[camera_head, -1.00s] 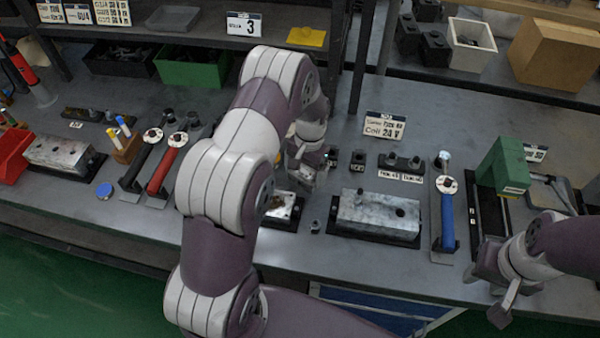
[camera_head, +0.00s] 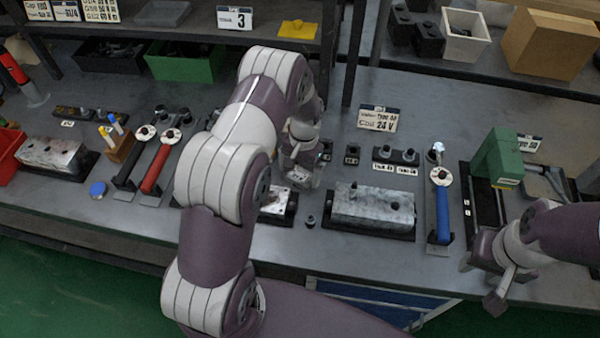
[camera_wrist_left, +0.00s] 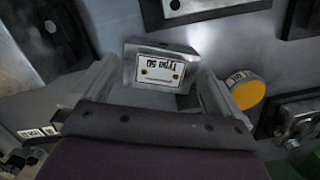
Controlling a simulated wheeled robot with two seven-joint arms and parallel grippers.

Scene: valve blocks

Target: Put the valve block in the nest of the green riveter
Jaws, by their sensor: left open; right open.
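A grey metal valve block (camera_wrist_left: 160,70) with a white "Type 50" plate shows in the left wrist view. It is between the two fingers of my left gripper (camera_wrist_left: 168,82), near their tips. The gripper is open; I cannot tell whether a finger touches the block. In the head view my left gripper (camera_head: 299,172) is low over the middle of the bench, and my arm partly hides the spot. The green riveter (camera_head: 497,158) stands at the right on a dark base; its nest is not clear. My right gripper (camera_head: 484,283) is open and empty at the front edge, below the riveter.
A large metal block (camera_head: 372,206) on a black tray and a blue-handled tool (camera_head: 442,212) lie between my left gripper and the riveter. A yellow disc (camera_wrist_left: 248,94) is right of the fingers in the wrist view.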

